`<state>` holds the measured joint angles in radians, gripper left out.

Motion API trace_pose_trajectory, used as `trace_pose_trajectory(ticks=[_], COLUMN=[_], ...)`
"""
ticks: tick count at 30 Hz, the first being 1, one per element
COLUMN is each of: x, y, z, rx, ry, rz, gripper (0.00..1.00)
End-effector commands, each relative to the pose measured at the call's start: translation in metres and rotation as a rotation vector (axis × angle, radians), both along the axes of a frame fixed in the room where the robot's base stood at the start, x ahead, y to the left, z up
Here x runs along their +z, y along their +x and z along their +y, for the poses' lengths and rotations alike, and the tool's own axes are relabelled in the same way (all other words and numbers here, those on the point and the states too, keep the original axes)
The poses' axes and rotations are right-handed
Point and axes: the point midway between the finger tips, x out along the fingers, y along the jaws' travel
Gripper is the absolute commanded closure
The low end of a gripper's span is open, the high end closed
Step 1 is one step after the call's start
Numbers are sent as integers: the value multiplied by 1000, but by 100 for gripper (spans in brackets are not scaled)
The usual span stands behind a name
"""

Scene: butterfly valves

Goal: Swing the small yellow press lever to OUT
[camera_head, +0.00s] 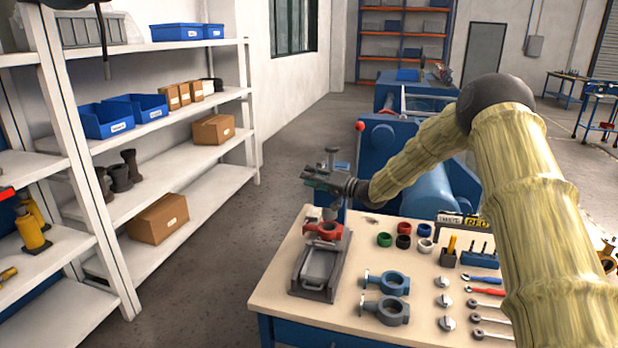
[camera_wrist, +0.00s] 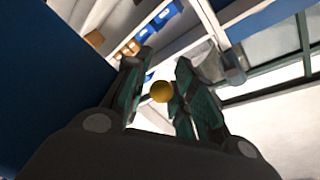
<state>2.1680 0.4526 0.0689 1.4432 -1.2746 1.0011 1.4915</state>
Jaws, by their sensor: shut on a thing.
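A small press (camera_head: 339,258) stands at the left end of the workbench, with a red valve body (camera_head: 323,231) in it. My gripper (camera_head: 307,176) is above the press at its upper part, pointing left in the head view. In the wrist view, a round yellow knob of the press lever (camera_wrist: 160,92) sits between the two fingers of my gripper (camera_wrist: 158,75), which is shut on it. The rest of the lever is hidden behind the fingers, and its OUT mark cannot be made out.
Two blue-grey valve bodies (camera_head: 387,311) lie right of the press. Coloured rings (camera_head: 404,242), wrenches (camera_head: 485,292) and a tool block (camera_head: 479,258) fill the bench further right. White shelves (camera_head: 188,193) stand left, across a clear strip of floor.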

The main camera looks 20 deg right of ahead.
Motion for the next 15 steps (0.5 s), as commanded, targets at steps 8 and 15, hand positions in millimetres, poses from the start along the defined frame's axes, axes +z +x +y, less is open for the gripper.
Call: trace_pose_trajectory(ticks=[8,15], x=[13,10], y=[6,5], z=[-7,-5], rx=[-13,-10], ry=[1,0], rz=[-18,-15], gripper=[48,48])
